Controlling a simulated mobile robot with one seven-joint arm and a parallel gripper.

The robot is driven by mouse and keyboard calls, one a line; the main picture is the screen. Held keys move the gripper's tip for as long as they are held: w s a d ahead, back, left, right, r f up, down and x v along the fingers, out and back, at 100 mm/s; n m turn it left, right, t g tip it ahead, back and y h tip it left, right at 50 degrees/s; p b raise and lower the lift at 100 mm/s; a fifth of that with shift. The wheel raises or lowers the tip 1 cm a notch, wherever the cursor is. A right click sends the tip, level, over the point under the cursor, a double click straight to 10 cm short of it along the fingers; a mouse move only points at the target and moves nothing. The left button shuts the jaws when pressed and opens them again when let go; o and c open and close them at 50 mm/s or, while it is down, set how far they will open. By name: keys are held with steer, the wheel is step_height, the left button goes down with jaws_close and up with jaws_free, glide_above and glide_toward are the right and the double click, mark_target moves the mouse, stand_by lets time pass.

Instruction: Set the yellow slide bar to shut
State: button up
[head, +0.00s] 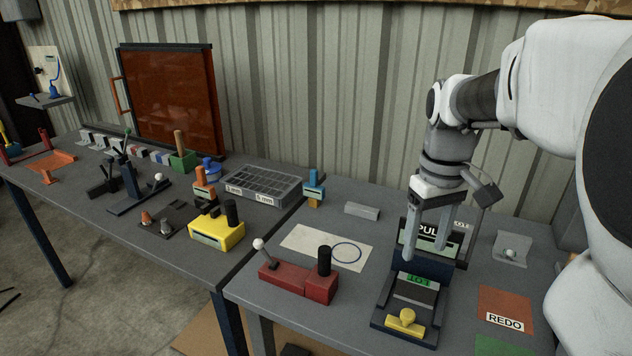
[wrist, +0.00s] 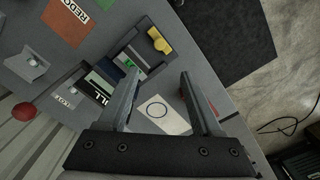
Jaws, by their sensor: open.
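The yellow slide bar (head: 405,322) has a rounded knob and sits at the near end of a dark slide unit (head: 385,318) on the right table. The unit has a green marked window (head: 418,281) behind a grey plate. In the wrist view the yellow bar (wrist: 159,42) lies beyond my fingertips, at the unit's upper end. My gripper (head: 426,248) is open and empty, pointing down above the far end of the unit, behind the bar and apart from it. Both fingers show in the wrist view (wrist: 160,73).
A red block with a lever and black knob (head: 300,280) stands left of the unit. A dark lettered box (head: 440,246) stands just behind it. An orange REDO card (head: 505,308) lies to the right. A white sheet with a blue ring (head: 320,246) lies flat behind the red block.

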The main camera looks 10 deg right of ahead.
mark_target(408, 313)
step_height(408, 313, down, 17)
steer(key=b, duration=0.3)
steer(key=shift+f, duration=0.15)
jaws_close()
stand_by(0.3)
stand_by(1.1)
